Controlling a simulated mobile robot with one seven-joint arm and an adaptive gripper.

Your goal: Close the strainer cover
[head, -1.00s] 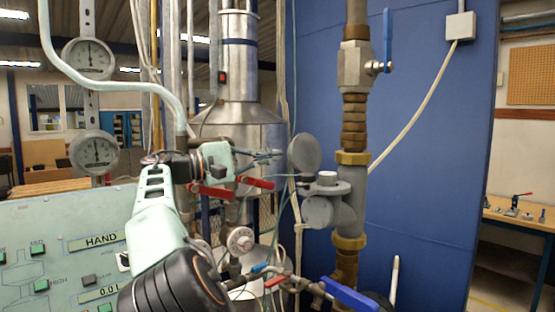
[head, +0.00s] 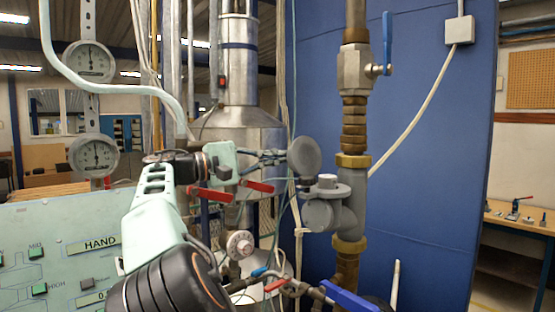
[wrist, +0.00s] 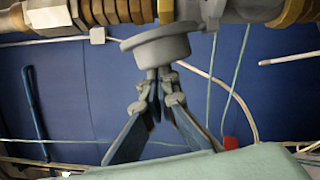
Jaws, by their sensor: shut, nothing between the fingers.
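The strainer (head: 322,212) is a grey body on the vertical pipe, with a round grey part at its left and a small cap on top. Its cover (head: 305,158) appears to be the round grey disc standing open above and left of the body. My gripper (head: 283,158) is shut and empty, its fingertips at or very near the disc's left edge. In the wrist view the shut fingertips (wrist: 157,78) meet just below a grey round part (wrist: 156,47), probably the cover. I cannot tell whether they touch it. The hinge is not clear.
The pipe (head: 353,215) with brass fittings stands right of the strainer. A blue valve handle (head: 387,42) is above; another blue handle (head: 346,296) is below. Red handles (head: 211,194) and thin hoses crowd the left side. The blue panel (head: 430,190) behind is mostly clear.

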